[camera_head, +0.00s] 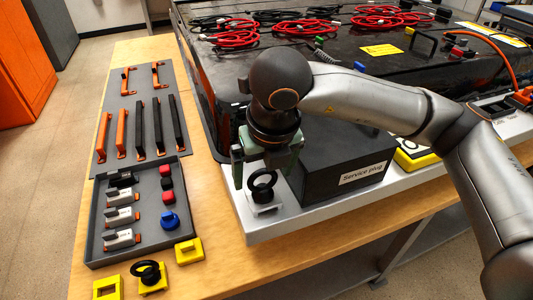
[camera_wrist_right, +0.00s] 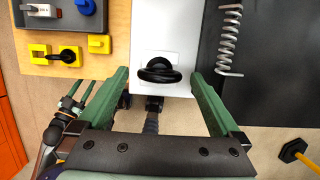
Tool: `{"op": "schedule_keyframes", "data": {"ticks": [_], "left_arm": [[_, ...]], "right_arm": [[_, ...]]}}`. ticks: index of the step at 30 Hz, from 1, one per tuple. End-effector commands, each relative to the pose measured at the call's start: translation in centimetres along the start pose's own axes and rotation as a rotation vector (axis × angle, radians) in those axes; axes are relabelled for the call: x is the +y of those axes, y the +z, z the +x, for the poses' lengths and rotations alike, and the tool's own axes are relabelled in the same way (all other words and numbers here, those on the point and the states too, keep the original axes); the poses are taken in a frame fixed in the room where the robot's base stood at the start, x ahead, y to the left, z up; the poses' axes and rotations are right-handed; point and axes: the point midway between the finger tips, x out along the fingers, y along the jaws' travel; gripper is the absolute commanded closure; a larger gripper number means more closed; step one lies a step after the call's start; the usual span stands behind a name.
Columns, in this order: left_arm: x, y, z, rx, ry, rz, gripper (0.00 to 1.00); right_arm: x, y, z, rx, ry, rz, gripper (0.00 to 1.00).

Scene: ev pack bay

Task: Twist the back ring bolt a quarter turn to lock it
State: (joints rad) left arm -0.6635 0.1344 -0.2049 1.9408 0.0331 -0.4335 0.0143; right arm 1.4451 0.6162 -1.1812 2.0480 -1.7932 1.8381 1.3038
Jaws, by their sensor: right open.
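In the right wrist view the ring (camera_wrist_right: 158,72) lies between the fingertips of my right gripper (camera_wrist_right: 158,76), with a gap on both sides. What looks like my left gripper (camera_wrist_right: 74,100) shows small at the left of that view; its opening is unclear.
Another black ring (camera_head: 147,271) sits on a yellow block on the wooden table. A grey tray (camera_head: 92,232) with several small parts lies behind it. The dark box stands close to the right of the right gripper. Cables lie on the pack (camera_head: 215,105).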

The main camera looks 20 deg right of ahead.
Motion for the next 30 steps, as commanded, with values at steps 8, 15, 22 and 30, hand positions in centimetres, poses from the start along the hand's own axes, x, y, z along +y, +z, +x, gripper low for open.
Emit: {"op": "schedule_keyframes", "data": {"ticks": [8,15,22,30], "left_arm": [[0.0,0.2,-0.1,-0.003,-0.001,-0.001,0.5],[-0.1,0.3,-0.1,-0.003,-0.002,-0.001,0.5],[-0.1,0.3,-0.1,-0.004,-0.002,-0.001,0.5],[-0.1,0.3,-0.1,-0.004,-0.003,-0.001,0.5]], "right_arm": [[0.0,0.0,2.2,0.001,0.0,0.001,0.0],[0.0,0.0,2.3,0.0,0.001,0.001,0.0],[0.0,0.0,2.3,0.001,0.001,0.0,0.21],[0.0,0.0,2.3,0.0,0.001,0.0,0.52]]}}
